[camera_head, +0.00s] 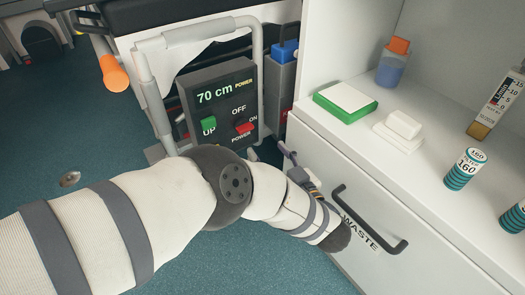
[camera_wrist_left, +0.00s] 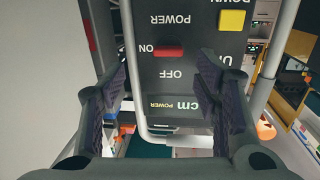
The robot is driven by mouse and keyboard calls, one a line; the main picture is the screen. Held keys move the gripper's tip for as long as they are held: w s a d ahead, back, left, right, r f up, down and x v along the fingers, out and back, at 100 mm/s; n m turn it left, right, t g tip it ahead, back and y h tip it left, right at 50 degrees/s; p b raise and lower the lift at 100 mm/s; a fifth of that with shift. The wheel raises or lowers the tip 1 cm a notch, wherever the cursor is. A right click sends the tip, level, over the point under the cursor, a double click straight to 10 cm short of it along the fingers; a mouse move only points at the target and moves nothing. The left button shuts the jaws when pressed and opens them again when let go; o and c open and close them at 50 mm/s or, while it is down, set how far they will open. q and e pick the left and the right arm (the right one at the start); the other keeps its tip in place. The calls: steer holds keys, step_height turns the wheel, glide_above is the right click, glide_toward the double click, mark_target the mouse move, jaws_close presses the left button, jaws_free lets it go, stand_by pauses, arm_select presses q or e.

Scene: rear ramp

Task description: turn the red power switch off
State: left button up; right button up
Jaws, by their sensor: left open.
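The red power switch (camera_head: 244,127) is on the dark control panel (camera_head: 217,86), below OFF and beside ON. Its red bar lies across the panel with one end by the ON label. The switch also shows in the left wrist view (camera_wrist_left: 169,52), where the panel appears upside down. My left gripper (camera_wrist_left: 165,75) is open and empty, with its fingers apart on either side of the switch's line and no visible contact. In the head view my left arm reaches below and right of the panel, and part of the gripper (camera_head: 285,152) shows beside it, mostly hidden.
A green UP button (camera_head: 208,124) and a yellow DOWN button (camera_wrist_left: 233,20) are on the same panel. A grey tube frame (camera_head: 150,85) surrounds it. A white cabinet with a WASTE drawer handle (camera_head: 368,222) stands close at right, holding small items. Open floor lies left.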

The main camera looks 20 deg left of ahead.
mark_target(247, 129)
arm_select(q)
steer(key=shift+n+g+y, duration=0.7)
steer(key=shift+n+y, duration=0.1)
steer(key=shift+y, duration=0.1)
steer(key=x, duration=0.2)
steer(key=b+x, duration=0.1)
steer(key=x, duration=0.2)
steer(key=r+x, duration=0.1)
steer(key=x, duration=0.2)
steer(key=shift+w+a+b, duration=0.15)
steer(key=shift+w+b, duration=0.05)
steer(key=shift+b, duration=0.15)
steer(key=c, duration=1.1)
